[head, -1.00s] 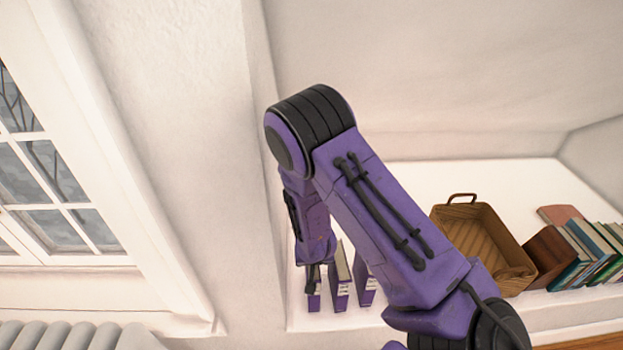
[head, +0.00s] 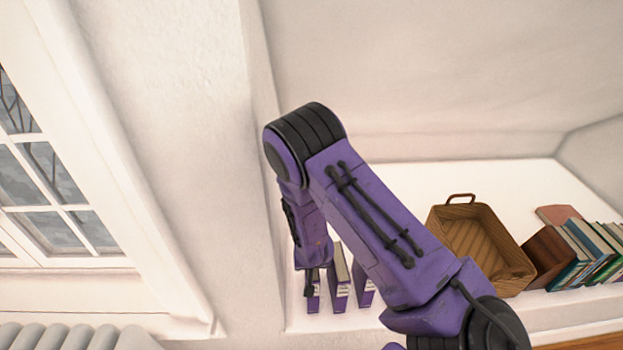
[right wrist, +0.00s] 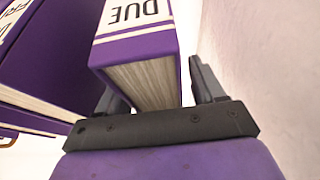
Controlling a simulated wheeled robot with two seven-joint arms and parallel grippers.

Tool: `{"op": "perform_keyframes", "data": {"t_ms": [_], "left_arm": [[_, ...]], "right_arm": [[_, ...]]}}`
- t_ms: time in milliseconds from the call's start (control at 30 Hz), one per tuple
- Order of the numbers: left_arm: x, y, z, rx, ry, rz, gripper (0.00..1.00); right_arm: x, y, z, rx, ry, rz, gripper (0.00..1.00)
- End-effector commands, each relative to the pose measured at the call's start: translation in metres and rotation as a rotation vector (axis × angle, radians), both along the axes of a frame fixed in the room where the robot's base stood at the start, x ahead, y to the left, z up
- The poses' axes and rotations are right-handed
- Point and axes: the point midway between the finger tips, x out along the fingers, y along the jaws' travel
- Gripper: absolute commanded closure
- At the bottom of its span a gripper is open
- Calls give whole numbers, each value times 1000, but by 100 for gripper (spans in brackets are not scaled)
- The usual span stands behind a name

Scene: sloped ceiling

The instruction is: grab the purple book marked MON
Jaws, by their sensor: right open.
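Three purple books stand upright in a row on the white shelf: a left one (head: 314,302), a middle one (head: 341,290) and a right one (head: 364,292). My right gripper (head: 309,283) is over the left book. In the right wrist view the gripper (right wrist: 158,92) is open, with its fingers on either side of a purple book (right wrist: 150,48) whose white label shows letters like "DUE". Other purple books (right wrist: 50,60) are on the left there, with partial lettering. I cannot read MON on any book. My left gripper is not in view.
A wall (right wrist: 250,70) rises close beside the right finger. A brown basket (head: 480,245), a brown box (head: 548,255) and several leaning books (head: 595,250) stand to the right on the shelf. The shelf behind them is bare. A window (head: 45,170) is at the left.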

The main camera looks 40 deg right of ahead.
Motion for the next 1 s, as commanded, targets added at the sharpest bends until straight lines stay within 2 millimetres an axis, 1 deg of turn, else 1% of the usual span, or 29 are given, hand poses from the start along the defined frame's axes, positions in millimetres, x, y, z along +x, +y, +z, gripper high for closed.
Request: {"op": "perform_keyframes", "data": {"t_ms": [100,167,200,267,300,333,667,767,867,1000], "left_arm": [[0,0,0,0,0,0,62],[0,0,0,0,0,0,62],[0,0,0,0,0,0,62],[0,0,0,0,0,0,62],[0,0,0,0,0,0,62],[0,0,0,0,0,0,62],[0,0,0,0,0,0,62],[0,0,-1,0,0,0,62],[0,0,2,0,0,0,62],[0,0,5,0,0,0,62]], "right_arm": [[0,0,0,0,0,0,32],[0,0,0,0,0,0,51],[0,0,0,0,0,0,64],[0,0,0,0,0,0,84],[0,0,0,0,0,0,97],[0,0,0,0,0,0,100],[1,0,1,0,-2,-1,100],[1,0,7,-1,-3,-1,100],[2,0,22,-1,-5,0,100],[2,0,52,-1,-7,0,100]]}}
